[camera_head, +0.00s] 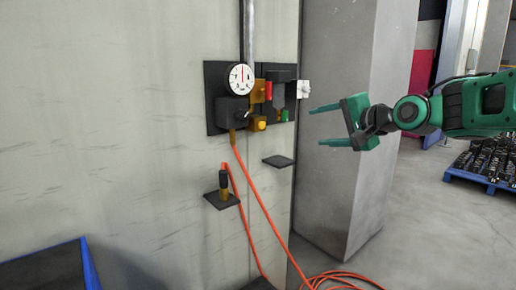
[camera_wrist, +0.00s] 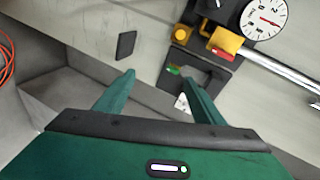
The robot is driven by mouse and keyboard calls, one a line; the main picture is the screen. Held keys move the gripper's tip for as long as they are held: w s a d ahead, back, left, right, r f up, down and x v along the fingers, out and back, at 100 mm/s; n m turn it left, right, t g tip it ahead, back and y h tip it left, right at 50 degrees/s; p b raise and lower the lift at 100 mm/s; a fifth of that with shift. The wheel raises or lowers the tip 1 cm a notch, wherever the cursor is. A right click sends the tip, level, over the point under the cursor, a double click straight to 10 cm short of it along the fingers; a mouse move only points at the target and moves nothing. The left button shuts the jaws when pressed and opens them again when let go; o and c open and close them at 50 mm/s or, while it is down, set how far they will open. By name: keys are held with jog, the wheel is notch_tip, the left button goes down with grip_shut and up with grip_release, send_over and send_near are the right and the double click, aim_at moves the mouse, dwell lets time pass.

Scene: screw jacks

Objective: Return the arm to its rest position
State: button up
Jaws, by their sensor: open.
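My gripper (camera_head: 318,125) is green, at the end of my arm, which reaches in from the right in the head view. Its two fingers point left and are spread apart with nothing between them. It is in the air to the right of the wall panel (camera_head: 214,77), and no touch with it shows. In the wrist view the two fingers (camera_wrist: 158,88) also stand apart and empty, with the panel's parts beyond and to the right.
The panel carries a white dial gauge (camera_head: 241,79), a red part and a yellow part. Small black shelves (camera_head: 278,161) stick out below; one holds a dark cylinder (camera_head: 223,181). An orange hose (camera_head: 255,200) hangs to the floor. A grey pillar (camera_head: 345,200) stands behind my gripper. A blue pallet (camera_head: 482,180) is right.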

jog(key=s+d+f+n+g+h, duration=0.2)
jog(key=s+d+f+g+h, duration=0.4)
jog(key=s+d+f, duration=1.1)
jog(key=s+d+f+g, duration=0.1)
jog(key=s+f+g, duration=0.2)
jog(key=s, duration=0.9)
jog(key=s+d+f+n+g, duration=0.1)
jog(key=s+f+g, duration=0.3)
jog(key=s+f, duration=0.4)
jog(key=s, duration=0.3)
jog(key=shift+s+n+h, duration=0.3)
jog(key=shift+s, duration=0.05)
jog(key=shift+w+f, duration=0.2)
jog(key=shift+w, duration=0.5)
